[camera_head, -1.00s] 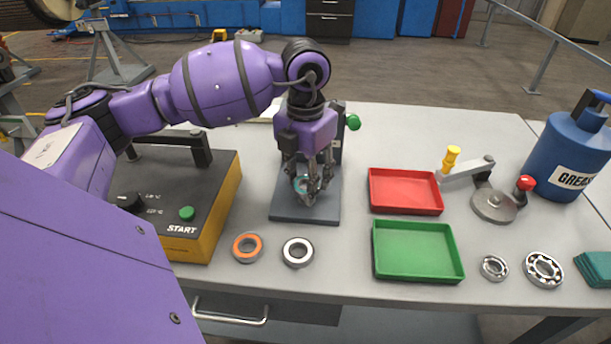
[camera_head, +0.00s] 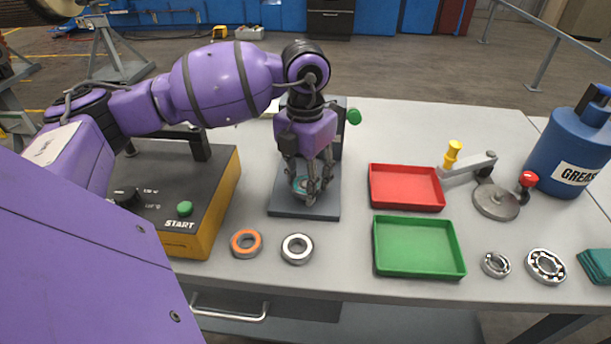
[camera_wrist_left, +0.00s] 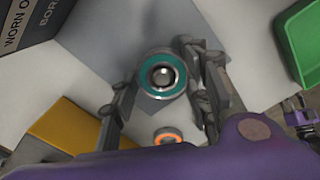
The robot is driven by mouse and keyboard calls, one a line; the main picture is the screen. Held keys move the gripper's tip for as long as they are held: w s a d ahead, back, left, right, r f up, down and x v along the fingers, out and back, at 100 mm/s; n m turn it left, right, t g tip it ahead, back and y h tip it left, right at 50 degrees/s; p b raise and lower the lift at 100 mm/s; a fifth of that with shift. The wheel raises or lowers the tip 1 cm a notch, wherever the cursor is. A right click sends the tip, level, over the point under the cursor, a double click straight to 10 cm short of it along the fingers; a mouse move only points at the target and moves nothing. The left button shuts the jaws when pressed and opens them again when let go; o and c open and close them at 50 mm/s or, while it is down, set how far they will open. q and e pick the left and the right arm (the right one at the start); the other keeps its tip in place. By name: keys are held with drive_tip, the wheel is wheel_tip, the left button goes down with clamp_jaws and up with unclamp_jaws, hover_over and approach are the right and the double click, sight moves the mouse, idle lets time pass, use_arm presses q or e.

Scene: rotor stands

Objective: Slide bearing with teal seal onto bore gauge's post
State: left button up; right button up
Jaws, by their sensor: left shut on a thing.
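The bearing with the teal seal (camera_wrist_left: 149,91) is between the fingers of my left gripper (camera_wrist_left: 162,95). In the head view the bearing (camera_head: 301,184) is low over the grey base plate of the bore gauge (camera_head: 282,209), partly hidden by the fingers. My left gripper (camera_head: 309,188) points down and is shut on it. In the wrist view a shiny round tip, apparently the post (camera_wrist_left: 162,76), shows inside the bearing's bore. How far down the post the bearing sits cannot be told.
An orange-sealed bearing (camera_head: 246,232) and a white-faced bearing (camera_head: 297,236) lie in front of the gauge. A heater box (camera_head: 215,195) stands left. Red (camera_head: 405,207) and green (camera_head: 463,272) trays are right. Further right are a lever tool (camera_head: 497,204), metal bearings and a grease can (camera_head: 568,150).

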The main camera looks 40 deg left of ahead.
use_arm(q)
drive_tip(key=shift+f, duration=0.55)
use_arm(e)
drive_tip(key=shift+s+f, duration=0.1)
drive_tip(key=shift+f, duration=0.2)
use_arm(q)
drive_tip(key=o, duration=1.6)
drive_tip(key=shift+o, duration=0.2)
use_arm(e)
drive_tip(key=shift+s, duration=0.1)
use_arm(q)
drive_tip(key=shift+r, duration=0.15)
drive_tip(key=shift+r+p, duration=2.15)
drive_tip(key=shift+r, duration=2.3)
use_arm(e)
drive_tip(key=w+r+t, duration=0.1)
drive_tip(key=w+r, duration=0.2)
drive_tip(key=r, duration=0.3)
drive_tip(key=shift+w, duration=0.4)
use_arm(q)
drive_tip(key=shift+f, duration=0.1)
